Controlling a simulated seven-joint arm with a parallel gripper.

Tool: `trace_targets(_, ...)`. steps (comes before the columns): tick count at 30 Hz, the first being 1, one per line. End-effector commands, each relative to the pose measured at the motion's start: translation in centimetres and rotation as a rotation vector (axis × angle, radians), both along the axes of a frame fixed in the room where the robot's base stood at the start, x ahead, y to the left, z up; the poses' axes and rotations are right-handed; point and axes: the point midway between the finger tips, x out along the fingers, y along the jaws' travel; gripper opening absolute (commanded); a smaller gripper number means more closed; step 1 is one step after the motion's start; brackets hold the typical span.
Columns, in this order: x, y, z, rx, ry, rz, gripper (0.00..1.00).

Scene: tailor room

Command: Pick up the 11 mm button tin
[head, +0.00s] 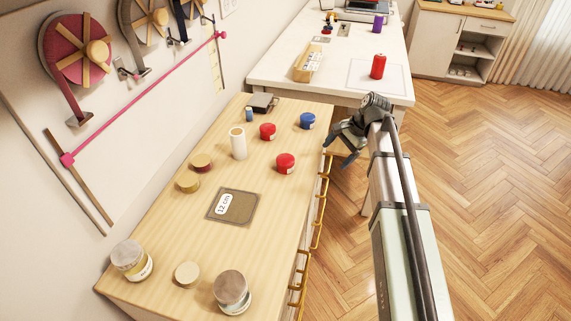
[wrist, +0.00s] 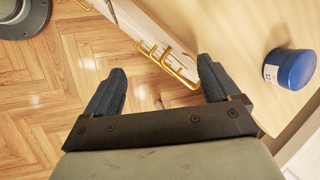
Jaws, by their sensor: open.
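No label reading 11 mm is legible, so I cannot tell which tin it is. Small round tins stand on the wooden cabinet top (head: 265,225): a blue tin (head: 307,121) near the far right edge, a red tin (head: 267,131) left of it, and another red tin (head: 285,163) nearer. The blue tin also shows at the right of the wrist view (wrist: 292,70), with a small white label whose print is unreadable. My gripper (head: 341,146) is open and empty, off the cabinet's right edge, right of the tins. Its spread fingers (wrist: 160,82) show floor and drawer handles between them.
A white cylinder (head: 238,143), gold-lidded containers (head: 187,184), a dark square (head: 240,207) with a "12 cm" card, and jars (head: 132,260) share the top. Gold drawer handles (head: 317,228) stick out along its right side. A white table (head: 340,75) stands behind.

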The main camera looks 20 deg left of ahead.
Motion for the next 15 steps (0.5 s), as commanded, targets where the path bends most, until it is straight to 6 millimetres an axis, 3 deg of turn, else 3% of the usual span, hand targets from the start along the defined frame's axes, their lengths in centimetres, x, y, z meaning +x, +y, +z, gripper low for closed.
trace_targets(8, -2.7, 6.1, 4.9, -0.155, 0.036, -0.032, 0.89)
trace_targets(15, -6.4, 11.7, 10.7, -0.318, 0.035, -0.12, 0.89)
